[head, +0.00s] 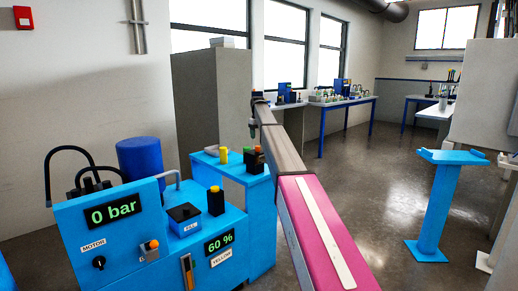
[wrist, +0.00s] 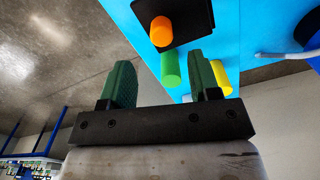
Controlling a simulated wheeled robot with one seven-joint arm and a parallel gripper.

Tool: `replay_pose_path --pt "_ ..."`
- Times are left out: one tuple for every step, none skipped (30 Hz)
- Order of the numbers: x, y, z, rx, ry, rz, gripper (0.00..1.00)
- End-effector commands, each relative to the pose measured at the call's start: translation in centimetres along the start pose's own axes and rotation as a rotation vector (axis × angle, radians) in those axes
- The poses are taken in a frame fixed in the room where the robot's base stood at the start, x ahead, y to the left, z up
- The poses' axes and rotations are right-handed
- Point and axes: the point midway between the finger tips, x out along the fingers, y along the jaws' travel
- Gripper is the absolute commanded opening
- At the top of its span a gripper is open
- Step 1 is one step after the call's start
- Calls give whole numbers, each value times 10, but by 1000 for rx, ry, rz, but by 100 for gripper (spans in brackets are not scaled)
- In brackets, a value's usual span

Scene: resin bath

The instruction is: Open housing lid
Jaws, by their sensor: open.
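I cannot tell for certain which part is the housing lid. My gripper (head: 252,129) is small in the head view, at the far end of my arm, above and behind the blue bench (head: 235,172). In the wrist view its two green fingers (wrist: 161,80) stand apart with nothing held between them. Beyond them are a dark block with an orange cap (wrist: 160,31), a green cylinder (wrist: 171,70) and a yellow cylinder (wrist: 220,77).
A black bottle with a yellow cap (head: 216,201) stands beside the cover. A blue drum (head: 140,160) is behind. A blue stand (head: 437,205) is at right, with clear floor (head: 370,180) around it.

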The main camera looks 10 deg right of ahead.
Motion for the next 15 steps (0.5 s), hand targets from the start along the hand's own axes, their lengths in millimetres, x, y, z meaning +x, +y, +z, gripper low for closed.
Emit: replay_pose_path --pt "9 0 1 0 -1 0 56" --pt "14 0 1 0 -1 0 56" --pt "22 0 1 0 0 0 56" --pt "28 0 1 0 -1 0 56" --pt "34 0 1 0 -1 -1 56" --pt "40 0 1 0 -1 -1 56" --pt "46 0 1 0 -1 0 56" --pt "50 0 1 0 0 0 56" --pt "57 0 1 0 0 0 56" --pt "61 0 1 0 0 0 56" --pt "65 0 0 0 0 0 56" --pt "68 0 0 0 0 0 56" --pt "71 0 0 0 0 0 56" --pt "72 0 0 0 0 0 56" --pt "74 0 0 0 1 0 56"
